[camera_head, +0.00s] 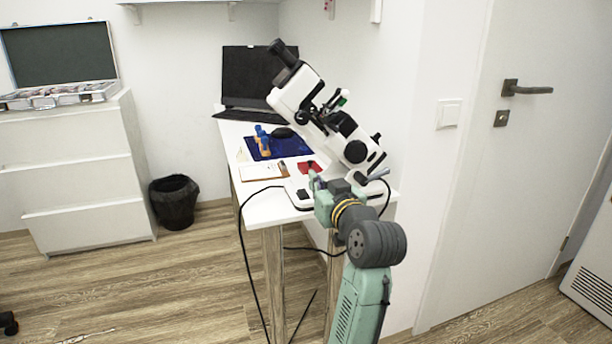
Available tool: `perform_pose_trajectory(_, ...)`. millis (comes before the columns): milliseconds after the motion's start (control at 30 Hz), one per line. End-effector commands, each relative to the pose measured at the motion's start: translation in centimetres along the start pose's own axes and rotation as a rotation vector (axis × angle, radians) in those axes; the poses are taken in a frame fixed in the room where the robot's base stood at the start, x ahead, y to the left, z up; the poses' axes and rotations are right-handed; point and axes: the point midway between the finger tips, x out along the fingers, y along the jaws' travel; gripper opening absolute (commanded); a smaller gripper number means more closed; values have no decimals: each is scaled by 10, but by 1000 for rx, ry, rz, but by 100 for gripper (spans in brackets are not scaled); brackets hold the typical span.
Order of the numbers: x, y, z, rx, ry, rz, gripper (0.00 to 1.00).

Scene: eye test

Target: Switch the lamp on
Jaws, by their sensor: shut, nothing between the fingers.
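No separate lamp stands out in the head view. A white and black optical instrument (318,104) with a slanted tube and a dark eyepiece stands on the near end of the white desk. I cannot tell a lamp or its switch on it, nor whether any light is on. My gripper (314,181) is at the instrument's base, over the near part of the desk. It is small in the picture and seems shut and empty. I cannot tell whether it touches the instrument. My wrist and gripper hide part of the base.
The narrow desk (250,207) also carries a laptop (250,77), a blue mat (262,154) and a notepad (258,173). A black cable (241,245) hangs off its left edge. A wall switch (448,114) and a closed door (530,150) are right.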

Motion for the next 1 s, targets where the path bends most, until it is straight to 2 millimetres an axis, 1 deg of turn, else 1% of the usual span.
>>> perform_pose_trajectory(33,-2,7,4,4,-13,5,0)
perform_pose_trajectory(133,-4,13,8,8,-27,9,0)
perform_pose_trajectory(433,-4,13,9,9,-29,9,0)
perform_pose_trajectory(567,1,13,9,9,-30,8,0)
perform_pose_trajectory(667,14,12,9,9,-30,7,0)
perform_pose_trajectory(767,32,12,9,10,-30,6,0)
perform_pose_trajectory(1000,84,13,10,10,-31,7,0)
